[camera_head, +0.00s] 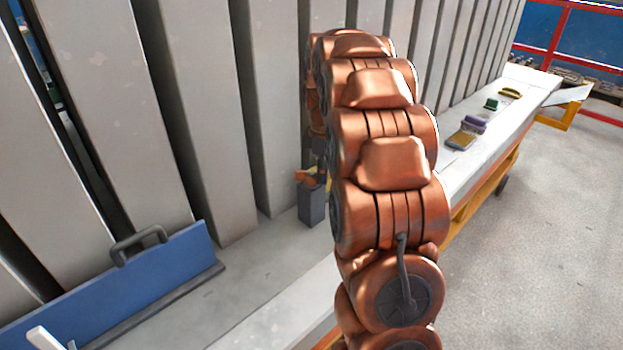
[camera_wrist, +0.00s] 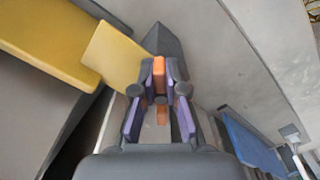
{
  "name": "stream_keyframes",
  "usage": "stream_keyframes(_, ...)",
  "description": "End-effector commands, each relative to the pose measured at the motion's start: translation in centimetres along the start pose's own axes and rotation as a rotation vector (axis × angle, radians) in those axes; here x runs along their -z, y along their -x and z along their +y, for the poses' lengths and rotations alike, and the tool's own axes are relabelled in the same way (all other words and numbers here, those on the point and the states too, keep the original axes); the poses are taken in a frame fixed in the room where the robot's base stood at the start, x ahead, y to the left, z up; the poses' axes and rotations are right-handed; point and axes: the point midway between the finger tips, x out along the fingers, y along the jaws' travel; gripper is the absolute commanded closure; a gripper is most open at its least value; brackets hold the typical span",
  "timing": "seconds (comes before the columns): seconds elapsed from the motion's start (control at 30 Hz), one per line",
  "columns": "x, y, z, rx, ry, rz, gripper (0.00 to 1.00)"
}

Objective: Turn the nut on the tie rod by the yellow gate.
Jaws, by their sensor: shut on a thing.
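In the wrist view, my gripper (camera_wrist: 160,80) is shut on a small orange piece, which I take to be the nut (camera_wrist: 159,68), between its purple-padded fingertips. The fingers hide most of the nut, and its turn angle cannot be read. The yellow gate (camera_wrist: 45,38) fills the upper left, with a flat yellow plate (camera_wrist: 112,55) close beside the fingertips. A dark grey block (camera_wrist: 166,43) lies just beyond the fingertips. The tie rod cannot be clearly made out.
In the head view, tall grey panels (camera_head: 185,110) stand close behind my arm. A blue board (camera_head: 140,275) with a dark handle lies at lower left. Brushes (camera_head: 475,124) and small items lie on the pale ledge (camera_head: 425,190) at right. Floor (camera_head: 560,200) at right is clear.

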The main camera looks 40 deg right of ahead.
Motion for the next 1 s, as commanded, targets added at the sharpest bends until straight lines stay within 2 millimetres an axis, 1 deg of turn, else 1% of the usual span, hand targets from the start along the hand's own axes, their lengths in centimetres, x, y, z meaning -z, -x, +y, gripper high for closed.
stream_keyframes(0.13, 0.13, 0.02, -0.27, 0.001, -0.07, 0.003, 1.0)
stream_keyframes(0.47, 0.14, 0.04, -0.32, 0.001, -0.088, 0.003, 1.0)
stream_keyframes(0.8, 0.31, 0.09, -1.02, 0.0, -0.351, 0.003, 1.0)
stream_keyframes(1.0, 0.33, 0.15, -1.07, 0.001, -0.376, 0.003, 1.0)
